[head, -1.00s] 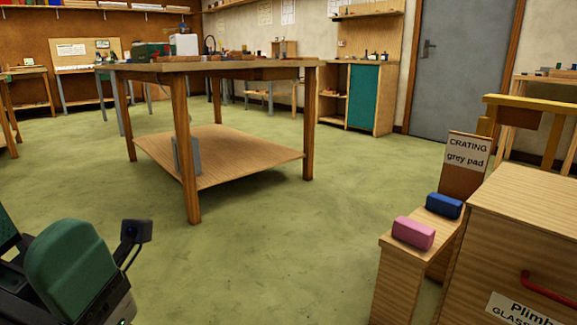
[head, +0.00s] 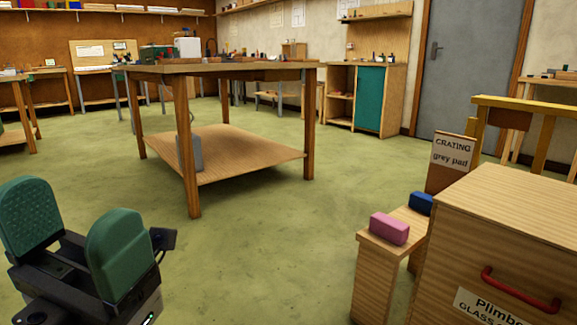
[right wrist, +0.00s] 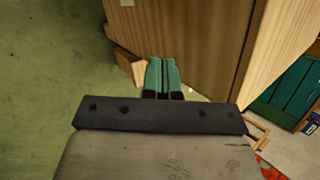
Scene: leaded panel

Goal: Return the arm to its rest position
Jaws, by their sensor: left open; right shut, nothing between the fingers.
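My left gripper (head: 78,238) shows at the lower left of the head view. Its two green finger pads stand wide apart with nothing between them, over open floor. My right gripper (right wrist: 161,76) shows in the right wrist view. Its green fingers are together and hold nothing. A wooden cabinet side (right wrist: 190,40) lies beyond the fingers in that view; I cannot tell whether they touch it. The right arm is not in the head view.
A wooden crate (head: 510,215) with a red handle stands at the right. Beside it a small stand (head: 375,265) bears a pink block (head: 389,228) and a blue block (head: 420,203), by a "CRATING grey pad" sign (head: 452,151). A tall table (head: 192,100) stands ahead. The green floor (head: 270,250) between is clear.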

